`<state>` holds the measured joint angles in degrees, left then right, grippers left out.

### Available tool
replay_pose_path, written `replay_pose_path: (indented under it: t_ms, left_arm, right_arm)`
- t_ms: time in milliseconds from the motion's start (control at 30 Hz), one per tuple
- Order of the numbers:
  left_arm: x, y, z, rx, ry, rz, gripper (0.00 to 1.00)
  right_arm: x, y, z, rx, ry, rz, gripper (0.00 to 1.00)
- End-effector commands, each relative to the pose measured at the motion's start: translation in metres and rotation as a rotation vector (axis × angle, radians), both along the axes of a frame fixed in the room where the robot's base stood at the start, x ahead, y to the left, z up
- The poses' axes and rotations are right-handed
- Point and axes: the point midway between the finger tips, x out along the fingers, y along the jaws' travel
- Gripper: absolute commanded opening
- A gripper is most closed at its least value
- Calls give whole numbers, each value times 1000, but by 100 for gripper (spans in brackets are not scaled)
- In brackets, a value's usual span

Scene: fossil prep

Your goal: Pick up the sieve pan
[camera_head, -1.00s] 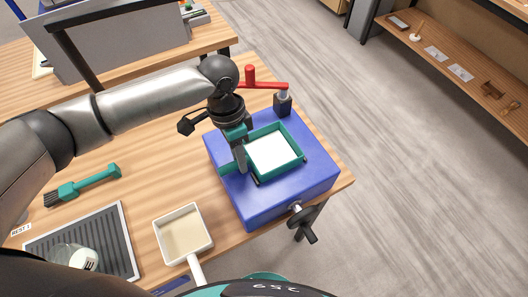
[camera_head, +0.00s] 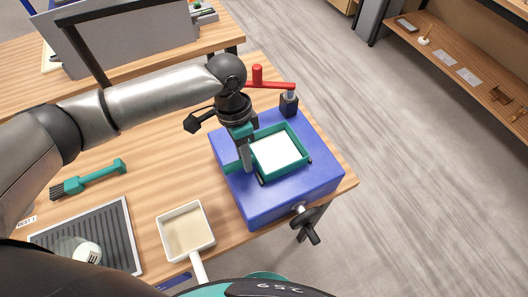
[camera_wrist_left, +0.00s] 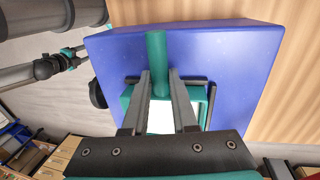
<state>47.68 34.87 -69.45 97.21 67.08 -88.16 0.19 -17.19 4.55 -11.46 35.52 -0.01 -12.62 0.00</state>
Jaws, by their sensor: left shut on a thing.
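The sieve pan (camera_head: 303,156) is a square teal frame with a white inside and a teal handle. It is at the top of the blue box (camera_head: 262,212), between short black rails. My left gripper (camera_head: 246,160) comes down at the pan's left side and is shut on its handle. In the left wrist view the teal handle (camera_wrist_left: 157,48) runs between the two fingers, and the pan's frame shows partly behind them. I cannot tell whether the pan touches the box. My right gripper is not in view.
A red lever (camera_head: 271,85) stands behind the box, and a black hand crank (camera_head: 306,224) sticks out in front. A cream pan (camera_head: 163,232), a teal brush (camera_head: 88,179) and a grey ribbed tray (camera_head: 130,250) lie on the wooden table. Bare table surrounds the brush.

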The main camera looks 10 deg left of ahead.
Motion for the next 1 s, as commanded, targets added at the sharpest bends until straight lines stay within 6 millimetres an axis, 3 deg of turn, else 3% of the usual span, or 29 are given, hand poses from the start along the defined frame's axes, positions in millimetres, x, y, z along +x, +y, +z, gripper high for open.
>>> replay_pose_path:
  t_ms: [167,367,467,800,1000]
  left_arm:
    - [0,0,3,-1,-1,0,0]
    - [1,0,23,-2,-4,-1,0]
    - [1,0,44,-3,-5,0,0]
    - [1,-1,141,-2,-6,-1,0]
    - [1,-1,181,-1,-3,0,0]
  right_arm:
    - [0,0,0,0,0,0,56]
    - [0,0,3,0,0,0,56]
    - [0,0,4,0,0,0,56]
    - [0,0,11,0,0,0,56]
    - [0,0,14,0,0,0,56]
